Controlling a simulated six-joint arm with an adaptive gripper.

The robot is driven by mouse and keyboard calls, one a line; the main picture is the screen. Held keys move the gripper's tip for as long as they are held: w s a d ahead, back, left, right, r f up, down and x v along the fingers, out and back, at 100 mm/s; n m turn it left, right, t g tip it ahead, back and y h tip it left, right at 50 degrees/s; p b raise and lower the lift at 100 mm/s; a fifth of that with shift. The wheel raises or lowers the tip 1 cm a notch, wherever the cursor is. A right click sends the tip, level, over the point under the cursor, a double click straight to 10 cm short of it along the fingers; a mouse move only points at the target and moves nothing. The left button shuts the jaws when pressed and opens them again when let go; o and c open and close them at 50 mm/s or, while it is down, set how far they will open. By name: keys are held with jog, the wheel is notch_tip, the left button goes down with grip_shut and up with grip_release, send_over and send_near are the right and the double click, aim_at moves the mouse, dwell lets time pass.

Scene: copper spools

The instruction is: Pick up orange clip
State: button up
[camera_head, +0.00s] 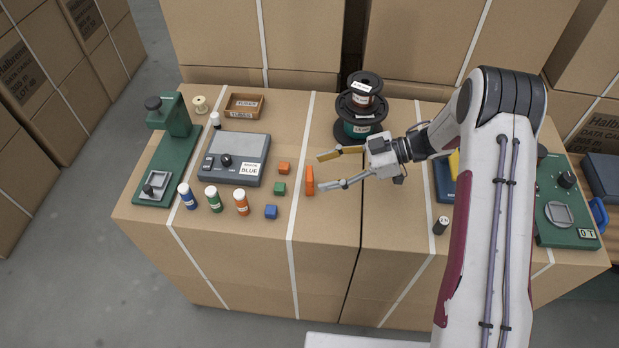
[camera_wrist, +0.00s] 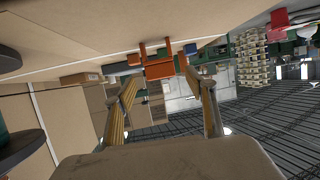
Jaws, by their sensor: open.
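The orange clip (camera_head: 309,181) stands on the cardboard box top, just left of a white tape strip's right side in the head view. In the wrist view the orange clip (camera_wrist: 159,68) shows ahead, between the two fingers. My gripper (camera_head: 322,171) is open and empty, with its fingers pointing left toward the clip. One fingertip is near the clip's upper end and the other near its lower end. I cannot tell whether either finger touches it. In the wrist view my gripper (camera_wrist: 155,75) has its fingers spread on both sides of the clip.
An orange cube (camera_head: 284,168), a green cube (camera_head: 279,188) and a blue cube (camera_head: 271,212) lie left of the clip. Several capped bottles stand further left by a grey scale (camera_head: 237,158). Black spools (camera_head: 359,110) are stacked behind my gripper. A small dark cylinder (camera_head: 440,226) stands right.

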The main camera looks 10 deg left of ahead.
aim_at(310, 177)
jog(key=shift+a, duration=0.2)
jog(key=shift+f+x, duration=0.15)
jog(key=shift+x, duration=1.1)
jog(key=shift+f+x, duration=0.15)
jog(key=shift+x, duration=1.1)
jog(key=shift+s+d, duration=0.1)
jog(key=shift+d, duration=0.05)
jog(key=c, duration=1)
